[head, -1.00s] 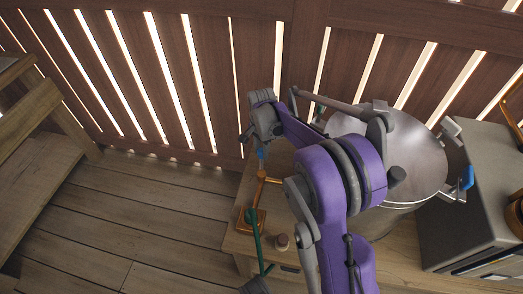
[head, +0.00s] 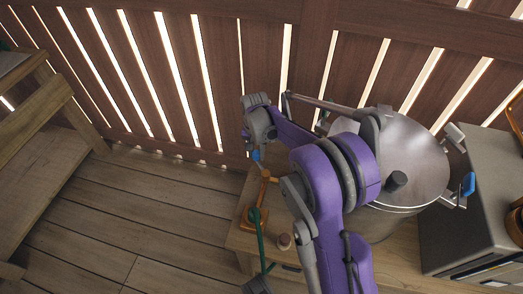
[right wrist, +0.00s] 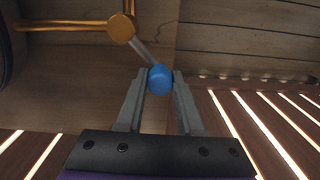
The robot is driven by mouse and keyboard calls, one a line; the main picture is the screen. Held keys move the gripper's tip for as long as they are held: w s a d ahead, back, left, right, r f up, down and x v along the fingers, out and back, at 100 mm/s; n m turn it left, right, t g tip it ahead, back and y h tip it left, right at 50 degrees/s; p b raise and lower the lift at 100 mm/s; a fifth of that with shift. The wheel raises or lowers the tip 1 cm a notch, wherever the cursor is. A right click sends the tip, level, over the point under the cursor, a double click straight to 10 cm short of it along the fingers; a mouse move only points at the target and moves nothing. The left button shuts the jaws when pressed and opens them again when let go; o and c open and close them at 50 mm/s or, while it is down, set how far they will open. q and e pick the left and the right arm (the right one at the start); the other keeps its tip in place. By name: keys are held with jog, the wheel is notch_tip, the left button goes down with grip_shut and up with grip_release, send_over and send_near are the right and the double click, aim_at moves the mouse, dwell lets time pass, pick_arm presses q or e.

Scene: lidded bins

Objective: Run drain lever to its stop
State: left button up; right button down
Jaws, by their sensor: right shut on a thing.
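The drain lever is a thin grey rod (right wrist: 143,50) with a round blue knob (right wrist: 160,78), joined to a brass fitting (right wrist: 121,27) in the right wrist view. My right gripper (right wrist: 159,88) is shut on the blue knob, one finger on each side. In the head view my right gripper (head: 257,144) hangs left of the big metal pot (head: 415,160), and a bit of blue (head: 256,154) shows at its fingertips. The brass piping (head: 263,190) stands just below it. My purple right arm hides part of the pot and bench. My left gripper is not in view.
A grey box (head: 490,200) is at the right. A slatted wooden fence (head: 225,80) closes the back. The plank floor (head: 130,215) at left is clear.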

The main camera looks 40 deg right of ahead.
jog(key=shift+s+a+n+p, duration=0.25)
jog(key=shift+a+n, duration=0.65)
jog(key=shift+n, duration=0.65)
jog(key=shift+s+a+n+p, duration=0.2)
jog(key=shift+a+n, duration=0.7)
jog(key=shift+n, duration=0.6)
jog(key=shift+s+a+n+p, duration=0.25)
jog(key=shift+a+n, duration=0.65)
jog(key=shift+n, duration=0.65)
jog(key=c, duration=0.5)
grip_release()
jog(key=shift+c, duration=0.2)
notch_tip(320, 180, up, 11)
jog(key=p, duration=0.2)
jog(key=shift+f, duration=0.1)
